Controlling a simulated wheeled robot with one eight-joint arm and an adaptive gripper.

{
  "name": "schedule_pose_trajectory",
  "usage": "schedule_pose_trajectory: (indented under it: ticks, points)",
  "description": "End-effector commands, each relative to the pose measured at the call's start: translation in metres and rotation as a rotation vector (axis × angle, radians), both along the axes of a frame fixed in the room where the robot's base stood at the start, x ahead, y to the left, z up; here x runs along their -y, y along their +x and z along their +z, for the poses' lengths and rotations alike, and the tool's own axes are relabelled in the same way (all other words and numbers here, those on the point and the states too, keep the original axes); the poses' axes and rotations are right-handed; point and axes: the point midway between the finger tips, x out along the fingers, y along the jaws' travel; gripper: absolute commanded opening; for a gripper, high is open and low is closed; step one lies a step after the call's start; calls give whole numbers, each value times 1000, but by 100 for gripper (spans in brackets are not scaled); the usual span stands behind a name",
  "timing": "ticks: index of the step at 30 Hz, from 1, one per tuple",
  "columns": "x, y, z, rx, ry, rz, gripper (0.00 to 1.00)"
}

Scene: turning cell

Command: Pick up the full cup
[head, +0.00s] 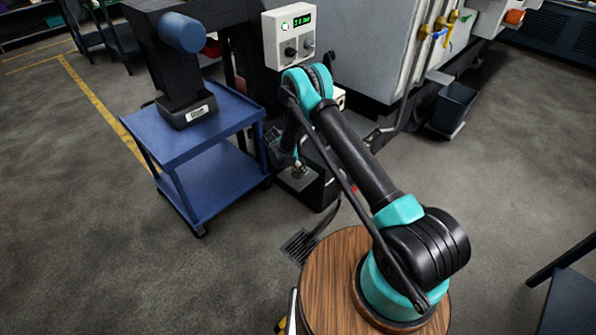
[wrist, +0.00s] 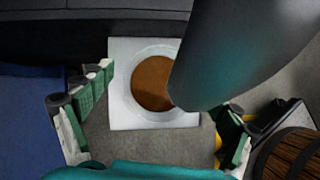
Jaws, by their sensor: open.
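In the wrist view a white round cup (wrist: 126,84) filled with brown liquid is seen from above. It stands on a pale square plate (wrist: 118,115). A dark cylinder covers part of its right side. My gripper (wrist: 165,98) is open, with its green-padded fingers apart on either side of the picture and the cup showing between and beyond them. In the head view my gripper (head: 281,150) is low beside the dark machine, over the small plate (head: 296,182). The cup is too small and covered to make out clearly there.
A blue two-shelf trolley (head: 220,122) with a black stand (head: 186,108) stands to the left. A control box (head: 289,36) with a green display is behind the arm. A dark bin (head: 453,105) is at the right. The floor between is mostly clear.

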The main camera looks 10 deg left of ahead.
Motion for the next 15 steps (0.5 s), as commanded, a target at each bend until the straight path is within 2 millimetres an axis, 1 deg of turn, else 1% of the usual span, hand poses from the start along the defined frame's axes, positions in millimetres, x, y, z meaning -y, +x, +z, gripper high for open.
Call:
schedule_pose_trajectory:
  ticks: [6, 15]
  points:
    - [1, 0, -1, 0, 0, 0, 90]
    - [1, 0, -1, 0, 0, 0, 53]
